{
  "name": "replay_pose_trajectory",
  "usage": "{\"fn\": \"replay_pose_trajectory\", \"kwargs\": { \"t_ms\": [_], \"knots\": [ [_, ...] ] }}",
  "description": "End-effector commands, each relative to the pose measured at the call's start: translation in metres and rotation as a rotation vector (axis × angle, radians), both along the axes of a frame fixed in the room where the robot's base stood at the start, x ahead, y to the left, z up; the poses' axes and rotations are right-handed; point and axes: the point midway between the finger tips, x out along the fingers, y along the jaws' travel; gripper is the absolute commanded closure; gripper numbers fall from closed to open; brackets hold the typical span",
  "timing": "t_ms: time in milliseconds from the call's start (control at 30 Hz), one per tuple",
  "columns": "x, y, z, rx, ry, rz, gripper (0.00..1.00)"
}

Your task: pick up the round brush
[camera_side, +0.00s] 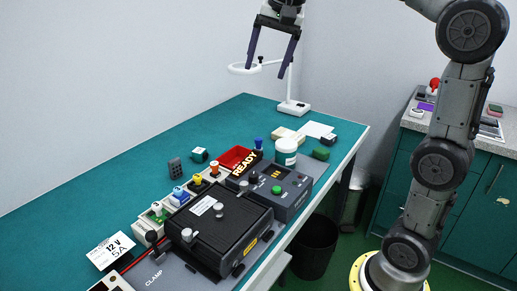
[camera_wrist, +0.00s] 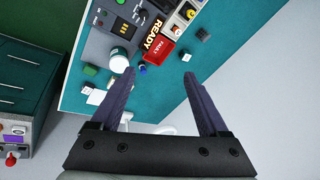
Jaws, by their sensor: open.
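My gripper (camera_side: 266,71) is open and empty, high above the far end of the green bench. In the wrist view its two dark fingers (camera_wrist: 159,73) are spread wide with nothing between them. I cannot make out a round brush for certain. A small blue-topped item (camera_side: 258,143) stands between the red bin and the white jar; it also shows in the wrist view (camera_wrist: 141,69), near the left fingertip. It is too small to tell what it is.
A red bin (camera_side: 234,158), a white jar (camera_side: 286,151) and a green block (camera_side: 321,153) stand on the bench (camera_side: 120,178). A ring lamp (camera_side: 291,105) rises close to my gripper. A black clamp fixture (camera_side: 220,232) fills the near end. The bench's back left is clear.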

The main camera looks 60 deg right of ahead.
Motion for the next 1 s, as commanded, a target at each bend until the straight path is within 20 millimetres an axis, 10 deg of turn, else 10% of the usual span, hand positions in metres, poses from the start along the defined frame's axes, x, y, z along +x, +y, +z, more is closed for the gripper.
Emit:
{"fn": "replay_pose_trajectory", "kwargs": {
  "t_ms": [267, 500, 800, 1000],
  "knots": [
    [0.093, -0.063, -0.034, 0.065, 0.084, -0.243, 0.22],
    [0.151, -0.128, -0.104, 0.103, 0.165, -0.397, 0.22],
    [0.175, -0.193, -0.214, 0.134, 0.281, -0.484, 0.22],
    [0.169, -0.206, -0.245, 0.148, 0.326, -0.509, 0.22]
  ]
}}
